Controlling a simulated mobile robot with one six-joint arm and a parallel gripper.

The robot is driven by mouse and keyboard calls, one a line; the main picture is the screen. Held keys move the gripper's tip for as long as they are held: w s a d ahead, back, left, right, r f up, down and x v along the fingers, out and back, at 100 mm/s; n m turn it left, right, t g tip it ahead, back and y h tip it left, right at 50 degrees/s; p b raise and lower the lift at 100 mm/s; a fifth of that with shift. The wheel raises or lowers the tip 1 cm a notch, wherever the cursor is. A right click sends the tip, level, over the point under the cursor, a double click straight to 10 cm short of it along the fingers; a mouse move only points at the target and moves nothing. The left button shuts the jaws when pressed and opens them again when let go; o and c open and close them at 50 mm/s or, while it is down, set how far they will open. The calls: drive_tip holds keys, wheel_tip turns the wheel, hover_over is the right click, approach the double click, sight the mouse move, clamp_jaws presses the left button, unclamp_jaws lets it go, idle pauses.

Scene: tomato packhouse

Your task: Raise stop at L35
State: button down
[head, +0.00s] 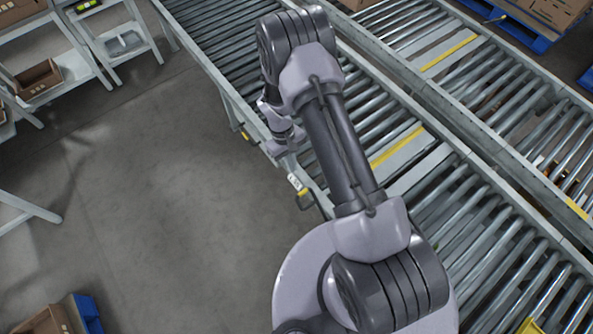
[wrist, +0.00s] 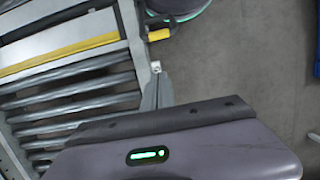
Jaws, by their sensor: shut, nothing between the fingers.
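A yellow-handled lever (head: 302,191) sits on the near side rail of the roller conveyor, beside a small white tag (head: 294,181). The lever's yellow handle also shows in the wrist view (wrist: 158,34), at the top middle. No label reading L35 is legible. A flat plate with a yellow stripe (head: 397,148) lies across the rollers, level with them as far as I can tell. My gripper (head: 277,149) is at the conveyor's side rail, behind the lever in the head view. Its closed fingers show in the wrist view (wrist: 156,90), with no object between them. They appear apart from the yellow handle.
Another yellow fitting (head: 245,135) sits farther along the same rail. A second roller conveyor (head: 480,75) runs parallel on the right. Shelving with a cardboard box (head: 38,80) stands at the left. The grey floor (head: 150,180) between is clear.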

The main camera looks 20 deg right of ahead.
drive_tip(key=s+d+f+b, duration=0.1)
drive_tip(key=s+f+b, duration=0.2)
drive_tip(key=s+f, duration=0.2)
drive_tip(key=shift+d+f, duration=0.25)
drive_tip(key=shift+d, duration=0.1)
drive_tip(key=shift+w, duration=0.1)
